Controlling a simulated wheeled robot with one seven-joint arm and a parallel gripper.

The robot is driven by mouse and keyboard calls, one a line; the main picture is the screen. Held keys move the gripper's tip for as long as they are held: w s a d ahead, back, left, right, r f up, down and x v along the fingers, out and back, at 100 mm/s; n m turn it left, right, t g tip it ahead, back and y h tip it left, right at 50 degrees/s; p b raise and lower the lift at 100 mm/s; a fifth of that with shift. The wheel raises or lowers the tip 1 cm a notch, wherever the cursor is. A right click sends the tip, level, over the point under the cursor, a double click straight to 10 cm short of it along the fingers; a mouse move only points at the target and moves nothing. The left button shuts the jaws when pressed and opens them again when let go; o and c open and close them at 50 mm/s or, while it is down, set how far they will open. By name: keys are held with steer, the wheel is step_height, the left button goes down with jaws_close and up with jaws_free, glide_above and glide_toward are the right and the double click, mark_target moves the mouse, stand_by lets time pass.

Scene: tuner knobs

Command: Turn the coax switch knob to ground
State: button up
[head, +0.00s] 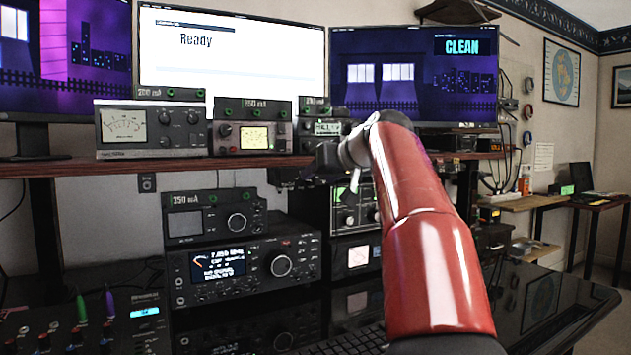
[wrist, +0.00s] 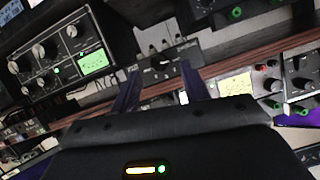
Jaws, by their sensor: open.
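In the wrist view a small dark box (wrist: 160,72) with a pale knob or lever hangs at the underside of the brown shelf. It looks like the coax switch, but its label and knob setting are too small to read. My gripper (wrist: 159,70) is open, its two dark fingers apart, with the box between and beyond them in the picture. I cannot tell whether a finger touches it. In the head view my gripper (head: 326,160) is at the shelf edge, mostly hidden by my red arm, and the switch knob is not clearly visible.
The brown shelf (head: 60,168) carries several meter boxes, including a grey meter (head: 124,126) at left. Below stand a large black radio (head: 218,268) and a tuner with knobs (wrist: 62,55). Monitors (head: 232,60) stand behind. The glossy desk (head: 535,300) is clear at right.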

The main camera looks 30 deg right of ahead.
steer(key=shift+v, duration=2.2)
